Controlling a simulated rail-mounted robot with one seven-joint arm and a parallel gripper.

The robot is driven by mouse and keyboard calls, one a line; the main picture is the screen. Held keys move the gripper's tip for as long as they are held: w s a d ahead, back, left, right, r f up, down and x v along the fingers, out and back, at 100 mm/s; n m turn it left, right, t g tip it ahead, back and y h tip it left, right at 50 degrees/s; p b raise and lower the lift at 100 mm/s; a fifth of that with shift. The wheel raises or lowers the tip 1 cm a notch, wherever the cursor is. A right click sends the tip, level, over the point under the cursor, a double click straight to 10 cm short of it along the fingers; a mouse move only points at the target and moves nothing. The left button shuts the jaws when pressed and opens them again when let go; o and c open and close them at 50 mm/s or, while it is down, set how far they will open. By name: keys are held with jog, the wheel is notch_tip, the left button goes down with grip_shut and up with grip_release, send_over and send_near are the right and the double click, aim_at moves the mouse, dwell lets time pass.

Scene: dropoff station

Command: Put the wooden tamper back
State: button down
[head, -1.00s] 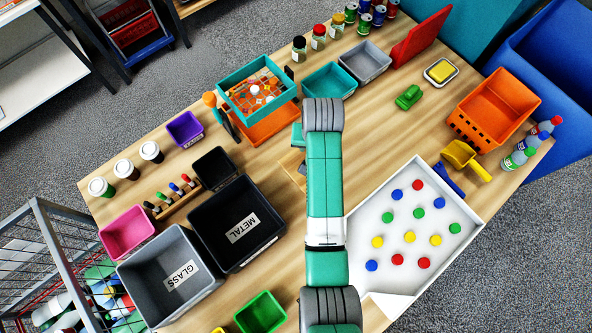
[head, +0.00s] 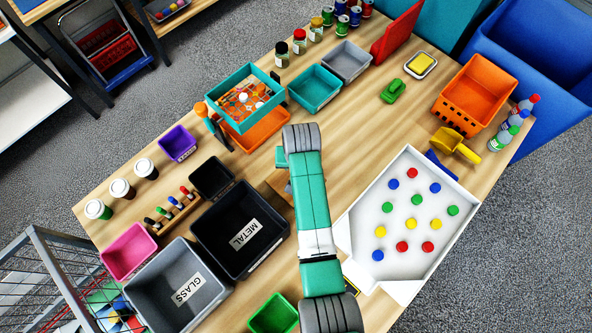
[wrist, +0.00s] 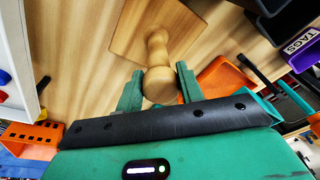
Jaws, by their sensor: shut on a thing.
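The wooden tamper has a rounded knob, a turned neck and a flat square plate (wrist: 180,30), seen in the wrist view. My gripper (wrist: 159,82) has its two green fingers on either side of the knob and is shut on it. The plate points away from my palm, over the wooden table; I cannot tell whether it touches the table. In the head view my arm hides most of the tamper, and only a brown edge of it (head: 277,184) shows left of the arm.
A white tray (head: 425,260) with coloured discs lies right of my arm. The black METAL bin (head: 215,222) and grey GLASS bin (head: 165,278) stand left. A teal crate (head: 227,92) and teal bin (head: 316,85) stand behind. Bare table (head: 350,130) lies between my arm and the green block (head: 393,91).

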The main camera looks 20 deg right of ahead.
jog(key=shift+w+f, duration=0.1)
jog(key=shift+f, duration=2.05)
jog(key=shift+f, duration=0.1)
jog(key=c, duration=0.9)
grip_release()
notch_tip(320, 180, up, 12)
jog(key=s, duration=0.2)
jog(key=shift+a+p, duration=0.15)
jog(key=shift+p, duration=0.2)
